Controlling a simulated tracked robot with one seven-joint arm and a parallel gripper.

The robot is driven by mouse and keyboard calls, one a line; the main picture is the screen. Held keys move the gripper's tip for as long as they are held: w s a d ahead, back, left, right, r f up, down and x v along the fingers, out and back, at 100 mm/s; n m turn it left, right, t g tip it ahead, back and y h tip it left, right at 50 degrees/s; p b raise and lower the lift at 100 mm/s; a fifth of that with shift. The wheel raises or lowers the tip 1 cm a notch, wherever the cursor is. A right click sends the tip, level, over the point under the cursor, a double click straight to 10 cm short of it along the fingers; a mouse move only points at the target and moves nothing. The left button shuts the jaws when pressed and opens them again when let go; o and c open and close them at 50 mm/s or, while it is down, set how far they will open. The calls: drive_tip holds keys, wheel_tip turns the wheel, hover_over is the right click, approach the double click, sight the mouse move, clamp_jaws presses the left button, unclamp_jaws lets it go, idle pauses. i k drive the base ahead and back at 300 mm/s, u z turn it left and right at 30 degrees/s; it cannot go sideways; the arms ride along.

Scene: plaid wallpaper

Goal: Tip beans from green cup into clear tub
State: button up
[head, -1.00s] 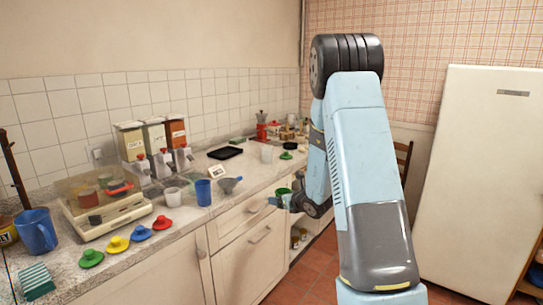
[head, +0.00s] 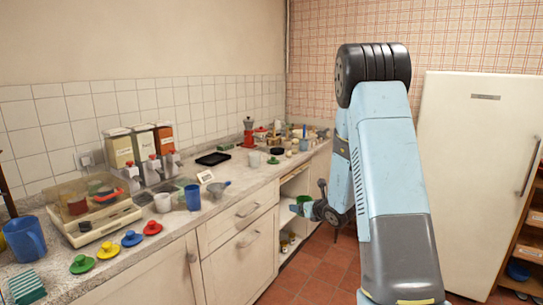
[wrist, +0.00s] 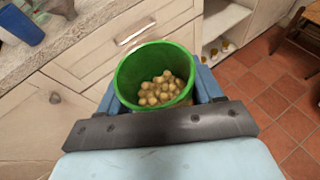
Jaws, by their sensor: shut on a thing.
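The green cup (wrist: 150,58) is upright between the fingers of my gripper (wrist: 160,90). It holds several pale round beans (wrist: 160,90). In the head view the green cup (head: 304,199) and my gripper (head: 310,208) are in front of the cabinets, off the counter's front edge. The gripper is shut on the cup. Two whitish, see-through-looking vessels stand on the counter: one (head: 162,203) beside the blue cup, another (head: 254,159) farther back. I cannot tell which is the clear tub.
The blue cup (head: 192,198) and a grey funnel (head: 217,188) stand near the counter's front edge. Several coloured lids (head: 107,250) lie nearer, before a scale (head: 95,222). Dispensers (head: 140,150) line the wall. An open shelf (head: 292,190) is below the counter.

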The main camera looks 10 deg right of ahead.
sight(255, 158)
drive_tip(key=u, duration=1.95)
drive_tip(key=i, duration=0.1)
drive_tip(key=z, duration=2.7)
drive_tip(key=i, duration=0.9)
drive_tip(key=z, duration=1.1)
drive_tip(key=i, duration=0.25)
drive_tip(key=u, duration=2.1)
